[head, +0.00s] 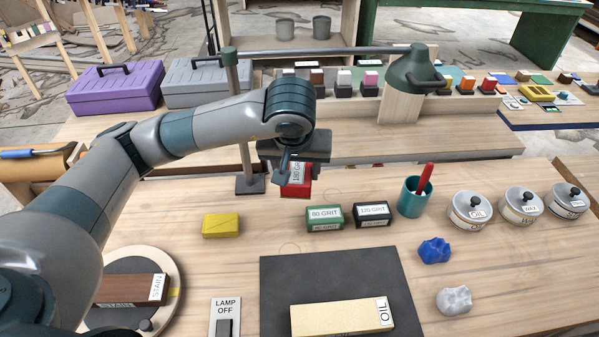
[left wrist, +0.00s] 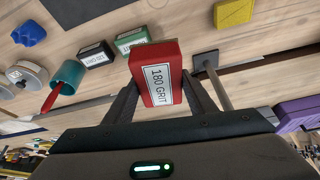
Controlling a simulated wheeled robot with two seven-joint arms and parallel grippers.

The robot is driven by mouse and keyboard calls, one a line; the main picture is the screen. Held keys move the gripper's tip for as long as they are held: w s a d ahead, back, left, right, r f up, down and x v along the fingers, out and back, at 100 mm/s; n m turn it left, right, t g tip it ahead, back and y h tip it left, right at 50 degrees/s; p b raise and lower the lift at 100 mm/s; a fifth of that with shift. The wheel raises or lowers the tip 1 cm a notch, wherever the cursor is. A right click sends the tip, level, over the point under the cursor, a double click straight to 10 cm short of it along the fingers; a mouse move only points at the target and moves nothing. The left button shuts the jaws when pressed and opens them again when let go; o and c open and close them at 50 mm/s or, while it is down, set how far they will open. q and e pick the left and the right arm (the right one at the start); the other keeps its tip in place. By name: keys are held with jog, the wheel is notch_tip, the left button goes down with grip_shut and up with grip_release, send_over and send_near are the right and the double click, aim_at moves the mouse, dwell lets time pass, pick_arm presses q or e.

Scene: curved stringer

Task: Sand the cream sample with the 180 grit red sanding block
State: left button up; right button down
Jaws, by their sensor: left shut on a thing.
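The red 180 grit sanding block (head: 297,185) is held in my left gripper (head: 290,168), toward the back of the workbench. In the left wrist view the red block (left wrist: 158,75) sits between both fingers, its white "180 GRIT" label facing the camera. I cannot tell whether its underside touches the bench. The cream sample (head: 335,319), a pale flat board with an "OIL" label at its right end, lies on the dark mat (head: 290,275) at the front, well apart from the block. My right gripper is not in view.
Green 80 grit (head: 324,218) and black 120 grit (head: 372,214) blocks stand right of my gripper; a yellow block (head: 221,225) lies left. A lamp post (head: 243,155) rises close behind. A teal cup (head: 414,198) and tins (head: 470,211) stand right. The mat's rear half is clear.

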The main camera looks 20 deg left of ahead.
pick_arm(q)
jog(key=m, duration=0.2)
jog(key=m+h, duration=0.1)
jog(key=shift+a+r, duration=0.3)
jog(key=shift+r, duration=0.05)
